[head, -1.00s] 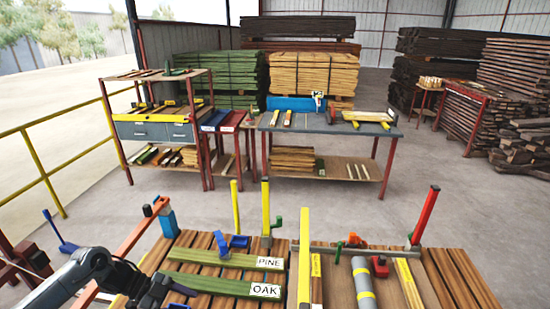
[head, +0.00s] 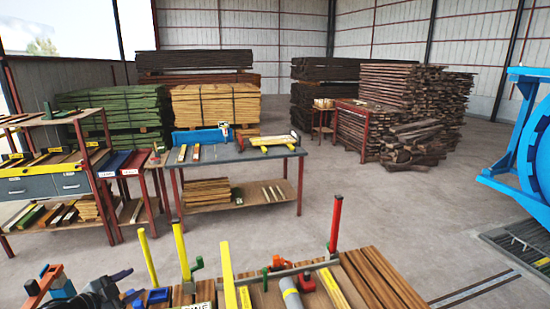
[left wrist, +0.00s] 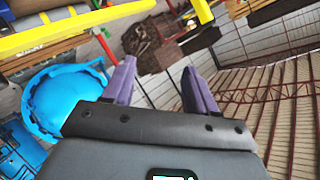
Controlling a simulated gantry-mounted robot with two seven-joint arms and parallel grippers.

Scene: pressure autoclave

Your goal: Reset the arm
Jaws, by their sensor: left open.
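My left arm comes in at the bottom left of the head view, and its gripper (head: 122,297) is partly cut off by the lower edge, beside the slatted work table (head: 372,272). In the left wrist view the two purple fingers of the left gripper (left wrist: 160,88) stand apart with nothing between them. Yellow bars show close beyond them at the top of that view. My right gripper is not in view.
Upright yellow posts (head: 181,250) and a red post (head: 336,224) rise from the slatted table. A grey workbench (head: 230,150) stands behind it. The blue autoclave (head: 530,150) is at the right edge. Open concrete floor (head: 400,210) lies between.

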